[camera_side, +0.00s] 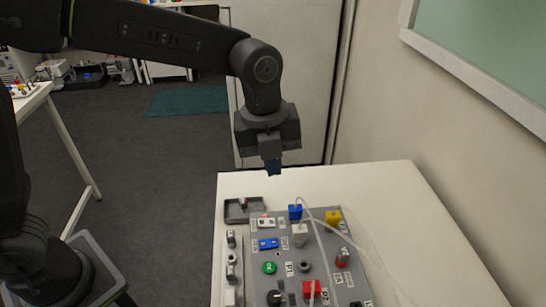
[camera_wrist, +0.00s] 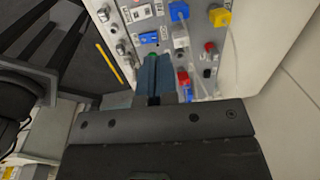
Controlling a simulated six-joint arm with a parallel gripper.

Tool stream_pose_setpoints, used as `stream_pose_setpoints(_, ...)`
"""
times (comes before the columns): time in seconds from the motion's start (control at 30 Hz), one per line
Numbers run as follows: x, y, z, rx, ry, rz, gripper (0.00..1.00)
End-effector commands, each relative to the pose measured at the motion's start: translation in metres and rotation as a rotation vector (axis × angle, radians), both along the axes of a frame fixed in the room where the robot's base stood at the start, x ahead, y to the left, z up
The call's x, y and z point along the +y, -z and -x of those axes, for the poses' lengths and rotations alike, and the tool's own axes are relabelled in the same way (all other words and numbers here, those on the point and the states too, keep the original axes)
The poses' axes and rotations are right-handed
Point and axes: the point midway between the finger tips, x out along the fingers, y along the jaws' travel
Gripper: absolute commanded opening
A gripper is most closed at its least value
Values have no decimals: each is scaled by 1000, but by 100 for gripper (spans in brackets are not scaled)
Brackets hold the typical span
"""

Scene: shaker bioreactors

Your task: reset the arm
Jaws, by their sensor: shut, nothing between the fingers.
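My gripper (camera_side: 273,168) hangs from my arm, pointing down, above the far part of the white table. In the side view its dark blue fingers are together and hold nothing. They are well above the grey control panel (camera_side: 262,290) and apart from it. In the wrist view the shut fingers (camera_wrist: 155,60) point toward the panel, which lies beyond them. They hide part of the panel, including most of a green button (camera_wrist: 153,55).
The panel carries a green button (camera_side: 269,267), a blue switch (camera_side: 268,243), a blue connector (camera_side: 295,212), a yellow connector (camera_side: 333,217) and pale tubes. A small dark tray (camera_side: 232,217) sits at its far left. A wall stands right; the table's far right (camera_side: 385,185) is clear.

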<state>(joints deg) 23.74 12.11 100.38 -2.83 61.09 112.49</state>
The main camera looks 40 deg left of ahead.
Motion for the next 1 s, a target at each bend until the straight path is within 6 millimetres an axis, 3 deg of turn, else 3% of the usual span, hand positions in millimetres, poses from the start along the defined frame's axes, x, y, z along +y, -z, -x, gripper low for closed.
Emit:
stream_pose_setpoints(0.43,0,-7,0,0,-1,0,0)
stream_pose_setpoints(0.57,9,-13,4,-8,-81,10,0)
stream_pose_setpoints(0.67,29,-25,14,-27,-271,38,0)
stream_pose_setpoints(0.8,70,-44,40,-61,-687,112,0)
stream_pose_setpoints(1.0,121,-53,87,-97,-1314,264,0)
